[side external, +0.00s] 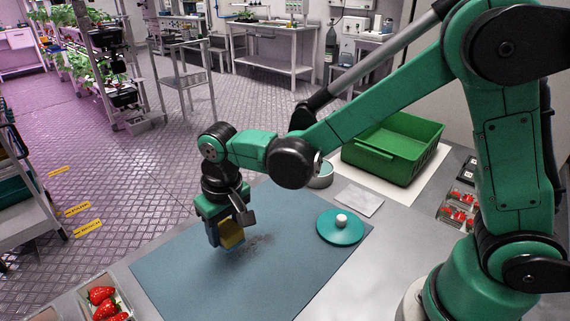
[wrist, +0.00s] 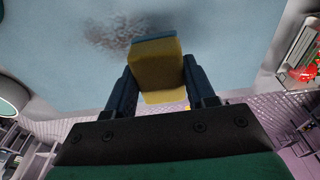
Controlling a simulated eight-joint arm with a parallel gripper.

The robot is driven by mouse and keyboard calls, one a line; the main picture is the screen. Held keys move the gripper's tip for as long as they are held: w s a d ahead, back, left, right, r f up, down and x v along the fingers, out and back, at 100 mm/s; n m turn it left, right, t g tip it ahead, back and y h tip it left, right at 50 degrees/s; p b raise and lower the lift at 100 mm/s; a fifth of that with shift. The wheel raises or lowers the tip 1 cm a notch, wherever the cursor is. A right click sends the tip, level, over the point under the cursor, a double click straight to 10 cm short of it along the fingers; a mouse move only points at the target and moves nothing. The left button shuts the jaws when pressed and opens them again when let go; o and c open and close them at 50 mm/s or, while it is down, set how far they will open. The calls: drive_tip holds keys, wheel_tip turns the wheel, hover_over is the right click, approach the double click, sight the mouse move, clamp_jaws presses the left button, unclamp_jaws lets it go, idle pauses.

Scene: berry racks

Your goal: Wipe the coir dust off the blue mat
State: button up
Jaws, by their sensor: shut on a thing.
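The blue mat (side external: 200,276) lies flat on the grey table, and it fills the upper part of the wrist view (wrist: 230,30). A dark smear of coir dust (side external: 259,241) lies on the mat just right of my gripper. It also shows in the wrist view (wrist: 112,36), beside and beyond the sponge. My gripper (side external: 226,236) is shut on a yellow sponge (wrist: 158,70) with a blue face. The sponge also shows in the side view (side external: 232,234), low over the mat. I cannot tell whether it touches the mat.
A teal lid with a white knob (side external: 340,229) lies on the mat's right part. Behind it are a round pot (side external: 321,181), a pale flat sheet (side external: 360,200) and a green crate (side external: 410,160). Strawberry punnets stand at the front left (side external: 103,300) and right (side external: 460,200).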

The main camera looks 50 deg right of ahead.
drive_tip(key=shift+r, duration=1.8)
drive_tip(key=shift+s, duration=0.1)
